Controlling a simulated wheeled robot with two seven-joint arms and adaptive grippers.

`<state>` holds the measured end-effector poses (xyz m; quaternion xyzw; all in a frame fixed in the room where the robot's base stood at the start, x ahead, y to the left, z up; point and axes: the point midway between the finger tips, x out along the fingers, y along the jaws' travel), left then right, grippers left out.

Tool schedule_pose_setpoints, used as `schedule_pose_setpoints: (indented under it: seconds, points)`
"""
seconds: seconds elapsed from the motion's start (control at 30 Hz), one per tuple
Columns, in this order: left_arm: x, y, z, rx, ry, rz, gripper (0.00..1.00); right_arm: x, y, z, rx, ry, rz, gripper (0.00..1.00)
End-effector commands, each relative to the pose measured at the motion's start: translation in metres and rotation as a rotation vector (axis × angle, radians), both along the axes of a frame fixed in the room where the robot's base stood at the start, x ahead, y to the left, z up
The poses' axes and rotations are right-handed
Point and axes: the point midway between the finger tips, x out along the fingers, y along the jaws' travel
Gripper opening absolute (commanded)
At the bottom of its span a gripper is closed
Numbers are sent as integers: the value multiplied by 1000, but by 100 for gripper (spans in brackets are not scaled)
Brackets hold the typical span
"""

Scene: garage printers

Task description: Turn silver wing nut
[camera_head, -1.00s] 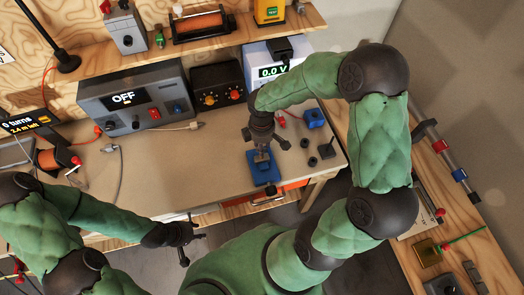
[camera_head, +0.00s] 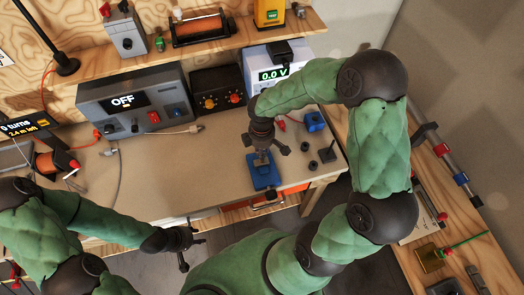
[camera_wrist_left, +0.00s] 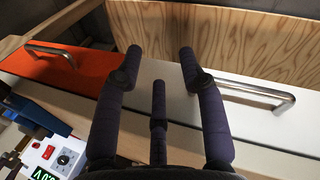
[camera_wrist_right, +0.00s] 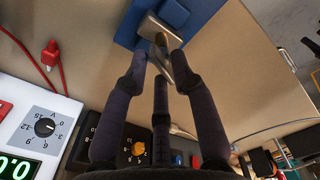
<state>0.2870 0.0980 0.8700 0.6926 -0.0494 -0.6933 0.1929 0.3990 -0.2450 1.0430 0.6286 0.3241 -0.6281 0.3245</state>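A blue fixture (camera_head: 265,179) sits at the front edge of the bench, with a silver metal part standing on it. The fixture also shows at the top of the right wrist view (camera_wrist_right: 126,36). There a silver piece (camera_wrist_right: 184,76), which may be the wing nut, lies between the fingertips of my right gripper (camera_wrist_right: 160,52). My right gripper points down at it from above; its fingers are drawn partly together, and contact is unclear. In the head view the fingers hide much of the part. My left gripper (camera_head: 188,248) is open and empty, low in front of the bench.
A power supply reading OFF (camera_head: 120,101) and a meter reading 0.0 V (camera_head: 272,75) stand at the bench's back. Small black parts (camera_head: 327,154) and a blue piece (camera_head: 314,121) lie right of the fixture. The bench left of it is mostly clear. Drawer handles (camera_wrist_left: 255,90) face my left gripper.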

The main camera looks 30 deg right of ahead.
Motion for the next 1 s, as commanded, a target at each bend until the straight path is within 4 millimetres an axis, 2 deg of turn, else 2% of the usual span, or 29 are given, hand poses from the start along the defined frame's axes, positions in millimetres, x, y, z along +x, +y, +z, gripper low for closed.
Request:
schedule_pose_setpoints:
  seconds: [0.33, 0.8, 1.0]
  points:
    - [0, 0, 1, 0, 0, 0, 40, 0, 0, 1, 0, 1, 0, 31]
    - [0, 0, 25, 0, 0, 0, 40, 0, 0, 31, 0, 0, 1, 31]
    - [0, 0, 25, 0, 0, 0, 40, 0, 0, 32, 1, 1, 1, 31]
